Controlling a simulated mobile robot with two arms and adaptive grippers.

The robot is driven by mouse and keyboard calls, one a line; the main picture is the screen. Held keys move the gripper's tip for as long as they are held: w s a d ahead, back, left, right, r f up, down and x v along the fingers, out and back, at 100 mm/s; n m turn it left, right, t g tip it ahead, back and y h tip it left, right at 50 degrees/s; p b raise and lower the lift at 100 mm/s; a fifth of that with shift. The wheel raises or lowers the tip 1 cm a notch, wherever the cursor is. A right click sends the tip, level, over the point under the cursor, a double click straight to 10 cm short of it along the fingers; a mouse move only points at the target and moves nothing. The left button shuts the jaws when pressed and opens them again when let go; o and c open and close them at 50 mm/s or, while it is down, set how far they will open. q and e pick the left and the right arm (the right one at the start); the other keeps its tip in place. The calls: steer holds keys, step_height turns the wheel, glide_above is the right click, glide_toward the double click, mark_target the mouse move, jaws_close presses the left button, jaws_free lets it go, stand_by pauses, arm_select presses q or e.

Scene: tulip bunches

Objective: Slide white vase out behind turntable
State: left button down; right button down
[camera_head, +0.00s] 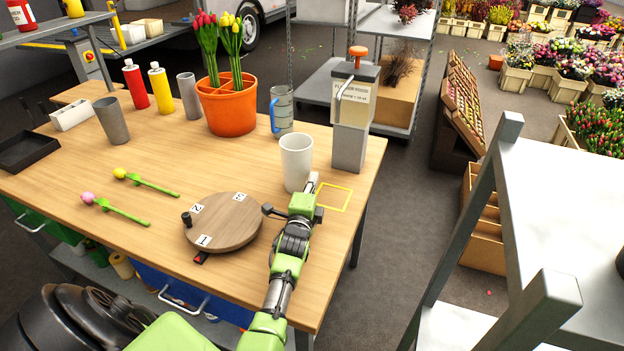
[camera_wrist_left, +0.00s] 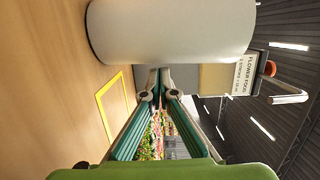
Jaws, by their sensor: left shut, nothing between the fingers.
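The white vase (camera_head: 296,160) stands upright on the table, behind and right of the round wooden turntable (camera_head: 235,232). It also fills the top of the left wrist view (camera_wrist_left: 165,30), lying sideways in that picture. My left gripper (camera_head: 312,182) is shut and empty, low beside the vase's right side. In the left wrist view the fingertips (camera_wrist_left: 160,80) come together close by the vase wall; I cannot tell whether they touch it. A yellow square outline (camera_head: 347,200) is marked on the table right of the gripper. My right gripper is not in view.
A flower food dispenser (camera_head: 350,130) stands behind the vase to the right. A measuring jug (camera_head: 282,110) and an orange pot of tulips (camera_head: 230,108) stand farther back. Two tulips (camera_head: 125,211) (camera_head: 150,184) lie left of the turntable. The table's right edge is near.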

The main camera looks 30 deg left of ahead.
mark_target(290, 177)
arm_select(q)
steer(key=shift+a, duration=0.2)
steer(key=shift+w+f, duration=0.15)
steer(key=shift+w, duration=0.05)
steer(key=shift+d, duration=0.1)
steer(key=shift+s+a, duration=0.2)
steer(key=shift+a, duration=0.95)
steer(key=shift+s+a, duration=0.25)
steer(key=shift+a, duration=0.95)
steer(key=shift+s+a, duration=0.2)
steer(key=shift+a, duration=0.95)
